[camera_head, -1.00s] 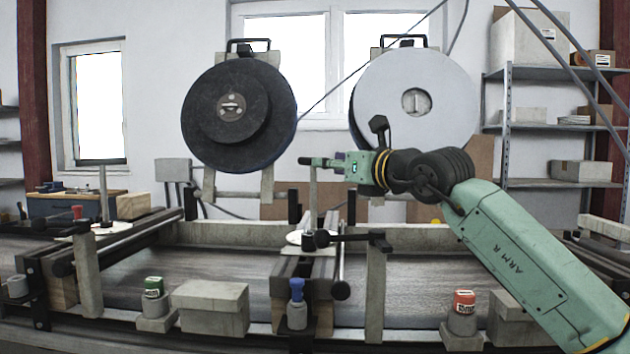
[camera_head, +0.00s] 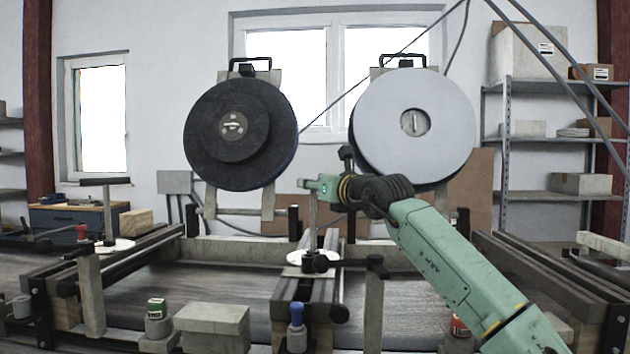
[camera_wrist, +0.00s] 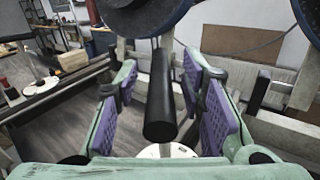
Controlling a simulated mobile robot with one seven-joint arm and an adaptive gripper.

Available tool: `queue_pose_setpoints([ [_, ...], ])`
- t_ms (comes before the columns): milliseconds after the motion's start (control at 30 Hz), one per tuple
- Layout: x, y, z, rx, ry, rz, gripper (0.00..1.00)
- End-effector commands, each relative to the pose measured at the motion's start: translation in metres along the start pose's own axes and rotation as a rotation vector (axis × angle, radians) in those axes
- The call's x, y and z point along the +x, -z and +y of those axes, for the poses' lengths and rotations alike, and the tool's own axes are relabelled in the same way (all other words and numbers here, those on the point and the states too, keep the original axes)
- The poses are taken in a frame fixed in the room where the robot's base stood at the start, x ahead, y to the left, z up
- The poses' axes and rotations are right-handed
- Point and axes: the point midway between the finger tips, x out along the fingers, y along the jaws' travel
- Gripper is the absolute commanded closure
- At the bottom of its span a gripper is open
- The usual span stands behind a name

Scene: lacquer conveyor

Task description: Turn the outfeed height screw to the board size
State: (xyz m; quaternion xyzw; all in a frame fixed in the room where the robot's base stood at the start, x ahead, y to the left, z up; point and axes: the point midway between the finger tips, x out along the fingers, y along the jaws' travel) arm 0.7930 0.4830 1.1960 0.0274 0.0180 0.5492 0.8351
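A height screw stands at the middle of the conveyor, with a thin upright post (camera_head: 313,215), a pale round dial (camera_head: 312,257) at its foot and a dark crossbar handle on top. My gripper (camera_head: 318,186) is at that crossbar. In the wrist view the crossbar (camera_wrist: 160,95) is a thick black bar between the purple finger pads, with a visible gap on each side. My gripper is open around it. The dial shows partly below (camera_wrist: 168,150); its marks are unreadable. A similar screw with a crossbar (camera_head: 105,182) stands at the left. I cannot tell which is labelled outfeed.
Two large reels, one dark (camera_head: 240,130) and one pale (camera_head: 445,130), hang behind. A green-capped jar (camera_head: 155,318), grey block (camera_head: 213,325) and blue-capped bottle (camera_head: 296,325) line the front. A red jar (camera_head: 459,328) is partly behind my arm.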

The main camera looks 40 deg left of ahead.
Motion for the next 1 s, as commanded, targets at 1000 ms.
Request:
queue_pose_setpoints([
  [1000, 0.0011, 0.0003, -0.0005, 0.000, 0.001, 0.000, 1.00],
])
